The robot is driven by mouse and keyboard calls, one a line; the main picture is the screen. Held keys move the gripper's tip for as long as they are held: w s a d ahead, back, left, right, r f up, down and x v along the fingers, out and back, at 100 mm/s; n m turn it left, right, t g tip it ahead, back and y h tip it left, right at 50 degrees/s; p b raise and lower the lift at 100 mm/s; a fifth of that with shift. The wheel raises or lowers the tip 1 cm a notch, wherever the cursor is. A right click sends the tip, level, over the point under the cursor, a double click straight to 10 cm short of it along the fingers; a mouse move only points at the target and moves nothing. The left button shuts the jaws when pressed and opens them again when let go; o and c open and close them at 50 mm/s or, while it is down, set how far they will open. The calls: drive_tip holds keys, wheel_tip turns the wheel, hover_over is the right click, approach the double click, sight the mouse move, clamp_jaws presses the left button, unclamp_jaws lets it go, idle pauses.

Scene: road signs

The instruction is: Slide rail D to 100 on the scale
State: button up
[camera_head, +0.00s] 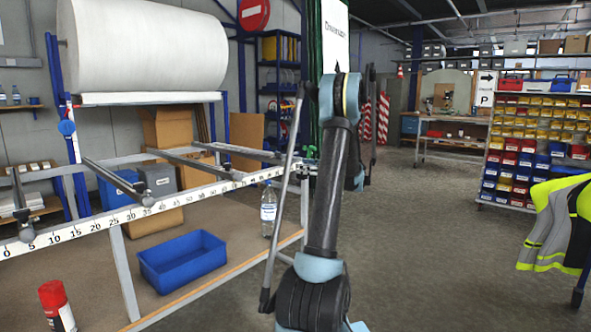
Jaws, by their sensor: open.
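A white printed scale (75,233) runs along the front edge of a metal-framed table. Its numbers read from 0 at the left up to about 60, then grow too small to read; I cannot make out 100. Several grey rails cross the frame: one near 5 (18,190), one ending near 30 (115,180), one ending near 60 (195,162), and the farthest (245,152), whose end is close to my arm in the picture. No letters are readable, so I cannot tell which is rail D. My arm stands upright mid-picture; I cannot make out my gripper.
A large white roll (145,45) hangs above the table. A blue bin (183,262), a water bottle (268,210) and a red spray can (56,305) are on the lower shelf. Open floor (430,240) lies right, before a bin rack (535,140) and a hi-vis jacket (560,225).

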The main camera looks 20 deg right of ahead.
drive_tip(key=shift+v, duration=2.6)
drive_tip(key=s+a+n+g+h, duration=0.1)
drive_tip(key=s+a+n+g, duration=0.2)
drive_tip(key=a, duration=0.5)
drive_tip(key=s+a+n+g+h, duration=0.1)
drive_tip(key=s+a+n+g, duration=0.15)
drive_tip(key=s+a, duration=0.4)
drive_tip(key=s+a+f+n+g+h, duration=0.25)
drive_tip(key=s+a+n, duration=0.35)
drive_tip(key=s+a, duration=0.55)
drive_tip(key=s+d+f+n+g+h, duration=0.1)
drive_tip(key=s+f+n+h, duration=0.3)
drive_tip(key=s, duration=1)
drive_tip(key=s+d+f+n+g+h, duration=0.1)
drive_tip(key=s+f+n+h, duration=0.3)
drive_tip(key=s+f+n, duration=0.5)
drive_tip(key=s+f, duration=0.1)
drive_tip(key=s, duration=0.4)
drive_tip(key=shift+d+f+h, duration=0.25)
drive_tip(key=shift+d+h, duration=0.05)
drive_tip(key=shift+h, duration=0.05)
drive_tip(key=shift+n, duration=0.25)
